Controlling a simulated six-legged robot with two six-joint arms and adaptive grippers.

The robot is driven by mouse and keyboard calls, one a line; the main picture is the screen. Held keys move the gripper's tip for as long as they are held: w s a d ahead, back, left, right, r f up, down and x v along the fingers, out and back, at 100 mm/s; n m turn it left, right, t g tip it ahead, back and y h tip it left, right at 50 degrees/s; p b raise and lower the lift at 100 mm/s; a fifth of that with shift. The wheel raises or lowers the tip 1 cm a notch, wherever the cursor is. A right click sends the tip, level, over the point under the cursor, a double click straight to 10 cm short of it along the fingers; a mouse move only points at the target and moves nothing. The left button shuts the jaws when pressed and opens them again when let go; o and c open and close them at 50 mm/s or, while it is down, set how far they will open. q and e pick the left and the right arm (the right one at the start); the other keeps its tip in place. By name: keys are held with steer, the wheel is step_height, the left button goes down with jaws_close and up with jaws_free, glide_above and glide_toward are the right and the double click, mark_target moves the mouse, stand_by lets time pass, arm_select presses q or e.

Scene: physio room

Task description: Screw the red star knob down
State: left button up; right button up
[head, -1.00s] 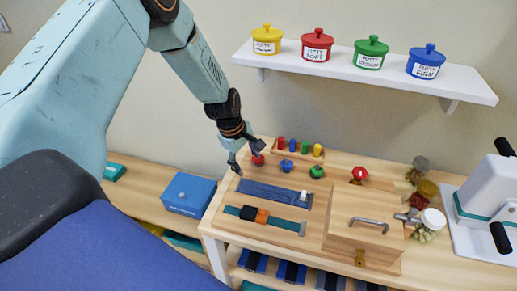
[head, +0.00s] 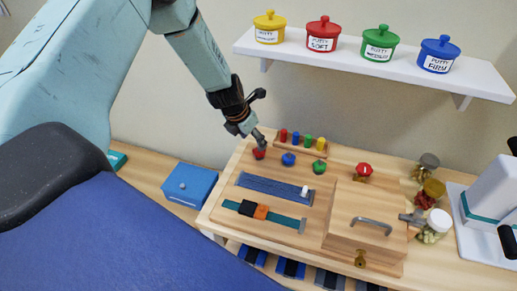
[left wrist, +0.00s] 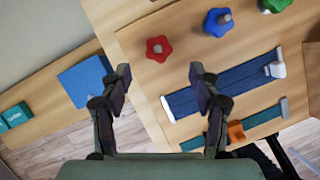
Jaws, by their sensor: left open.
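The red star knob (left wrist: 158,48) sits on the wooden activity board (left wrist: 140,75), at its far left corner in the head view, where the knob (head: 258,154) shows just below my left gripper. My left gripper (head: 258,138) is open and empty above it. In the left wrist view the two fingers (left wrist: 158,82) stand apart, and the red knob lies beyond the fingertips, between their lines. I cannot tell how far above the knob the tips are. My right gripper is in neither view.
A blue star knob (head: 288,159) and a green one (head: 319,167) stand right of the red knob. Several coloured pegs (head: 308,141) stand behind. A zip strip (head: 270,189), a buckle strap (head: 290,222) and a wooden box (head: 345,235) are nearer. A blue box (head: 188,186) stands left.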

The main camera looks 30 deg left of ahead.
mark_target(259, 151)
arm_select(q)
steer(key=b+x, duration=0.2)
steer(key=x, duration=0.1)
steer(key=b+x, duration=0.1)
steer(key=x, duration=0.1)
steer(key=shift+a+f+b, duration=0.2)
steer(key=shift+a+b, duration=0.05)
steer(key=shift+b, duration=0.15)
steer(key=shift+w+d+f+b, duration=0.15)
steer(key=shift+f+b, duration=0.15)
steer(key=shift+f, duration=0.1)
steer(key=shift+w+d+f+b, duration=0.15)
steer(key=shift+f+b, duration=0.15)
steer(key=shift+f, duration=0.05)
steer(key=shift+w+f, duration=0.2)
steer(key=shift+f, duration=0.05)
steer(key=shift+a, duration=0.15)
steer(key=shift+s+r, duration=0.1)
steer(key=c, duration=1.2)
steer(key=shift+m, duration=0.3)
